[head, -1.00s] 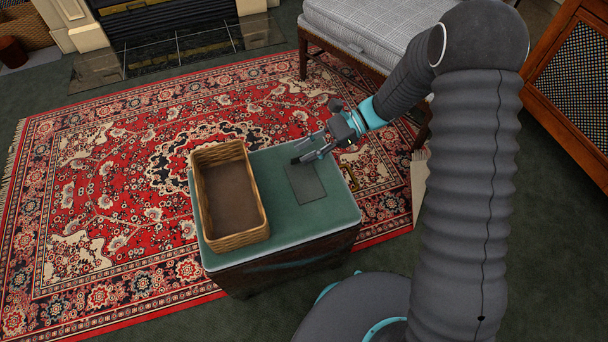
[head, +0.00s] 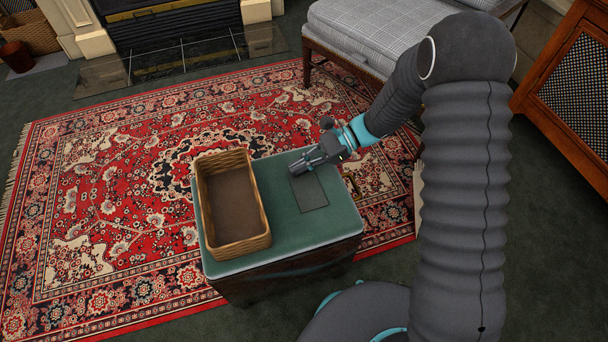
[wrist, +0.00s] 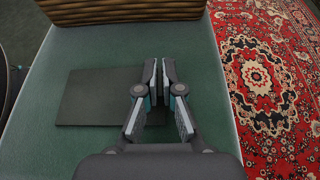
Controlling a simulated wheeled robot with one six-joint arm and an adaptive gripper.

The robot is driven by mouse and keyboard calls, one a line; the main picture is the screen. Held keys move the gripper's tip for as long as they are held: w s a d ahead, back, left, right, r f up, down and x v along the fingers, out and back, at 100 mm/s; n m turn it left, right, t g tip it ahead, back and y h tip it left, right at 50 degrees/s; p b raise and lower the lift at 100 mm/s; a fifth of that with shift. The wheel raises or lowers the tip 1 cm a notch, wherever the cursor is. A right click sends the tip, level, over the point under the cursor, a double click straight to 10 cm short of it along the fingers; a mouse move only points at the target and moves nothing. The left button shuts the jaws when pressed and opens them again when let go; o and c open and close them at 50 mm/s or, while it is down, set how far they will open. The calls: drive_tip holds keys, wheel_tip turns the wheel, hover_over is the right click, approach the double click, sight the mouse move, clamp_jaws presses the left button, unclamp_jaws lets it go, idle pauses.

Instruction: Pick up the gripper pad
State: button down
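The gripper pad (head: 309,193) is a thin dark grey-green square lying flat on the green top of a low ottoman (head: 283,228), right of a wicker basket. In the wrist view the pad (wrist: 95,98) lies left of and under my fingers. My gripper (head: 299,169) is low at the pad's far edge. In the wrist view my gripper (wrist: 160,75) has its two fingertips close together with a narrow dark gap between them. The fingers hide the pad's right end there. I cannot tell whether the pad's edge is between the fingertips.
The wicker basket (head: 259,200) with a brown bottom fills the ottoman's left side and shows at the top of the wrist view (wrist: 120,10). A grey upholstered seat (head: 370,35) stands behind my arm. A red patterned rug (head: 110,190) surrounds the ottoman.

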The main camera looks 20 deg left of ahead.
drive_tip(key=shift+r, duration=0.1)
wheel_tip(320, 180, up, 4)
drive_tip(key=shift+f, duration=0.1)
drive_tip(key=s+a+r, duration=0.3)
drive_tip(key=s+r, duration=0.4)
drive_tip(key=s, duration=0.4)
drive_tip(key=shift+a, duration=0.15)
